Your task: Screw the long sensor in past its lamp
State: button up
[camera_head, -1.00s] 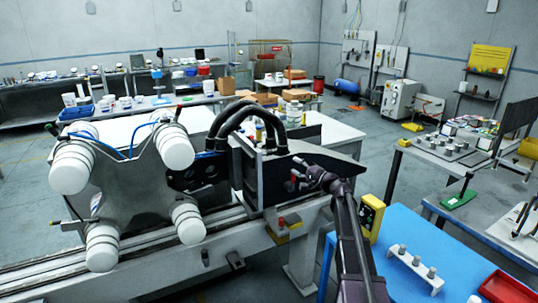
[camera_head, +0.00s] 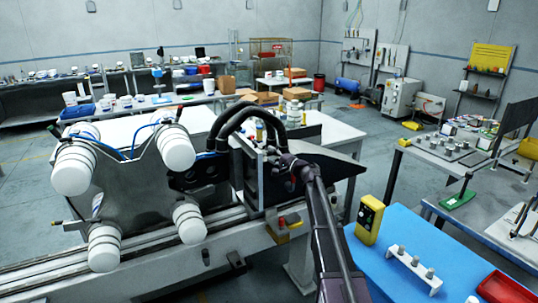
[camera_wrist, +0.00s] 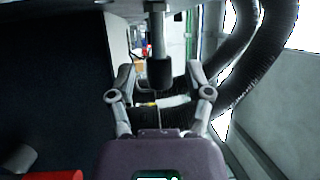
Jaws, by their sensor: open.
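My gripper (camera_head: 284,168) is at the dark block on the end of the machine's rail, below the black hoses. In the wrist view my gripper (camera_wrist: 160,76) is open, with one finger on each side of a metal rod with a thick black end (camera_wrist: 159,72). This may be the long sensor; I cannot tell for sure. The fingers appear apart from it. No lamp can be made out. A red part (camera_wrist: 52,175) shows at the lower left of the wrist view. In the head view, my gripper and arm hide the spot.
Black hoses (camera_head: 245,112) arch close behind my gripper. White rollers (camera_head: 178,150) stand at left. A blue table (camera_head: 390,236) at lower right carries a yellow box (camera_head: 369,220), a white rack with grey cylinders (camera_head: 413,268) and a red tray (camera_head: 506,290).

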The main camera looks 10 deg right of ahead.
jog(key=shift+w+a, duration=0.2)
grip_shut()
jog(key=shift+r+p, duration=0.2)
jog(key=shift+p, duration=0.2)
jog(key=shift+r+m+g+h+p, duration=0.1)
jog(key=shift+m+g+h+p, duration=0.25)
jog(key=shift+p, duration=0.35)
jog(key=shift+f+g+h+p, duration=0.2)
jog(key=shift+g+h+p, duration=0.3)
jog(key=shift+p, duration=0.25)
